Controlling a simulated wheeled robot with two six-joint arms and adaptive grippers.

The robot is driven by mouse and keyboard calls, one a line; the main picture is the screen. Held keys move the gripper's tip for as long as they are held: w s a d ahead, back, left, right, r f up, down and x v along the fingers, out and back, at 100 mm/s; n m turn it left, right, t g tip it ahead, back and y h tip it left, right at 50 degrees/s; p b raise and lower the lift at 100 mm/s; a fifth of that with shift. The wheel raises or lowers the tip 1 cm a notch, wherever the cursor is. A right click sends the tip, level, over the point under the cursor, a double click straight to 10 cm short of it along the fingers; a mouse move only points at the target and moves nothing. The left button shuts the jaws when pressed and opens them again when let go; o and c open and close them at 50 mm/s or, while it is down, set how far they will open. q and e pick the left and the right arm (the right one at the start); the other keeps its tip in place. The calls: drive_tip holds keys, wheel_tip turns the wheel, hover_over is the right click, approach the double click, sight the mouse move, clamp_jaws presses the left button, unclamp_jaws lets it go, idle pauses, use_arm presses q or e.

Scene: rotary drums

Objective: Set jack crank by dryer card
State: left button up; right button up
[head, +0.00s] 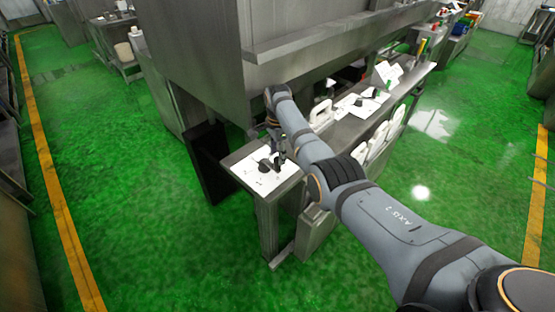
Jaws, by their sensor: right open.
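A white card (258,179) with small dark marks lies on the near end of the metal bench. A black crank-like part (265,163) sits on this card. My right gripper (279,158) is open and points down at the card, close beside the black part; I cannot tell whether they touch. A second white card (347,103) with another dark part (371,93) lies farther along the bench. I cannot read which card is the dryer card. My left gripper is not in view.
A large grey metal housing (200,50) overhangs the bench (290,186) at its back left. White jugs (378,139) hang or stand along the bench's right side. Green floor (130,210) is open to the left and in front.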

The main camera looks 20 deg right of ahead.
wheel_tip(320, 180, up, 8)
drive_tip(key=shift+r, duration=0.25)
